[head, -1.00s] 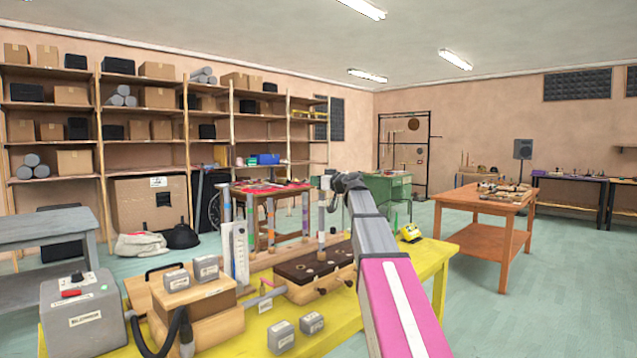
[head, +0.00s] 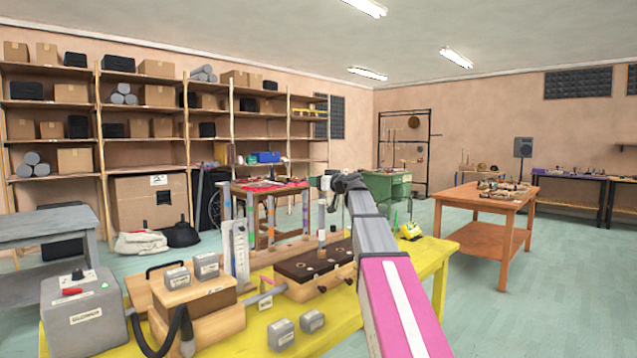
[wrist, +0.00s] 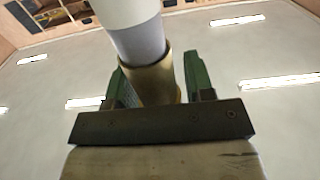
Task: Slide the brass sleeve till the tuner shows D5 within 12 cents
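In the wrist view the brass sleeve (wrist: 155,82) is around a pale grey tube (wrist: 140,40) with a wider white part above it. The green fingers of my gripper (wrist: 160,88) stand on either side of the sleeve. A gap shows between the sleeve and the right finger; whether the left finger touches the sleeve is unclear. In the head view my arm reaches over the yellow table to an upright tube (head: 321,215); my fingers are too small there to make out. A small yellow device (head: 410,231), perhaps the tuner, stands beyond my arm; its reading is not legible.
The yellow table (head: 345,325) also holds a dark-topped wooden box (head: 315,268), a wooden case (head: 200,300), a grey box (head: 85,310) and several upright tubes. A wooden table (head: 480,205) stands to the right, with open floor around it.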

